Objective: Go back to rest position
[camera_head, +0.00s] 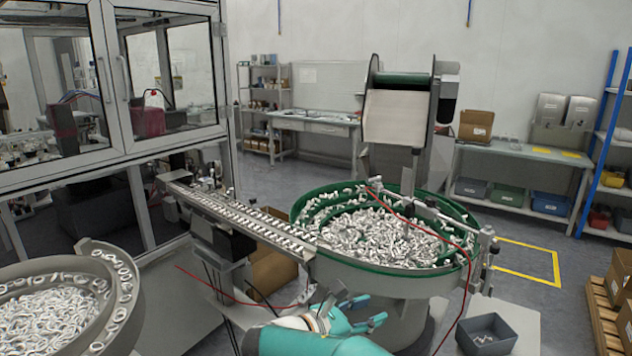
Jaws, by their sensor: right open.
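My right gripper (362,310) is at the bottom middle of the head view, at the end of a teal and white arm. Its dark fingers are apart and nothing shows between them. It is in front of the near side of the green-rimmed bowl feeder (380,270), below the rim. I cannot tell whether it touches the bowl's outside. My left gripper is not in view.
A linear track (240,217) full of small parts runs from the bowl toward a glazed machine cabinet (170,75). A second bowl (122,280) of rings stands at lower left. A grey bin (487,335) stands at lower right. Open floor lies behind the track.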

